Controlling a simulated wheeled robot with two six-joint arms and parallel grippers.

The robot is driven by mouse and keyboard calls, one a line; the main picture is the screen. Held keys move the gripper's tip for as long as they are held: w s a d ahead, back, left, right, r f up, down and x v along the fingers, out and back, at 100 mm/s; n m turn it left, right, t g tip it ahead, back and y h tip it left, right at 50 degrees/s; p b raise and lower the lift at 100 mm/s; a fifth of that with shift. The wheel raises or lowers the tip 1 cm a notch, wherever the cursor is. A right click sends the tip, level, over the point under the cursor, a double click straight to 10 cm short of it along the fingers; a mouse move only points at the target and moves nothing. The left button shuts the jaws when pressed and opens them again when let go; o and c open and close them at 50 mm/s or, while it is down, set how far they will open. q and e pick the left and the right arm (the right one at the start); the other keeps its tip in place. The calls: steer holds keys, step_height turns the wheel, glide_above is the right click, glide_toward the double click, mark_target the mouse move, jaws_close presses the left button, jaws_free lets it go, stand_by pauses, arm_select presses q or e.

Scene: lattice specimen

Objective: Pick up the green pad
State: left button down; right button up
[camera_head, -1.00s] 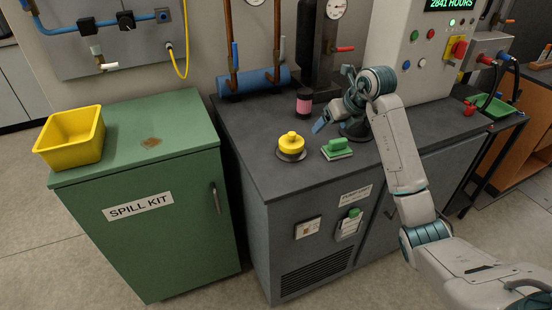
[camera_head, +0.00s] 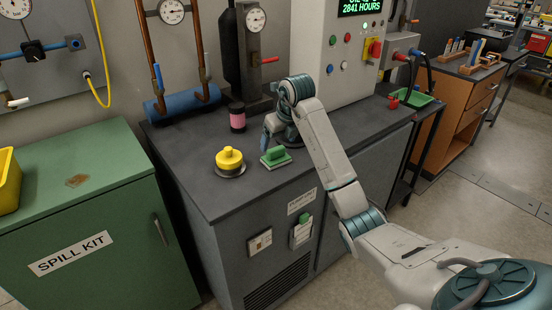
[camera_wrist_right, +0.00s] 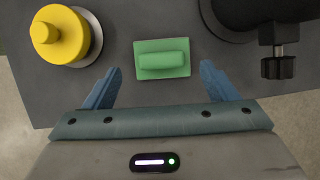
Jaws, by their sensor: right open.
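The green pad (camera_head: 275,157) lies on the dark grey bench top, near its front edge. It has a flat base with a raised grip block on top. In the right wrist view the pad (camera_wrist_right: 162,58) is ahead of and between the two blue fingers. My right gripper (camera_wrist_right: 160,82) is open and empty, with its fingers apart on either side of the pad's near side. In the head view the right gripper (camera_head: 268,132) is just behind and above the pad, partly hidden by my wrist. My left gripper does not show.
A yellow knobbed piece (camera_head: 229,159) on a round metal base stands left of the pad. A pink-banded dark jar (camera_head: 237,117) stands behind it. A dark stand with a clamp screw (camera_wrist_right: 278,50) is close on the right in the wrist view. The front bench top (camera_head: 200,185) is clear.

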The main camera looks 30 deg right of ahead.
mark_target(276, 149)
steer(key=shift+p+x, duration=0.7)
steer(key=shift+x, duration=1.95)
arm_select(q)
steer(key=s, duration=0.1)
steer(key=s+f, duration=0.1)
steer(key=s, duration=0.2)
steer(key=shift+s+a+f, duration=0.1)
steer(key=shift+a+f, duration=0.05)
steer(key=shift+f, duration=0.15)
arm_select(e)
steer(key=shift+d, duration=0.1)
steer(key=shift+c, duration=0.4)
steer(key=c, duration=0.6)
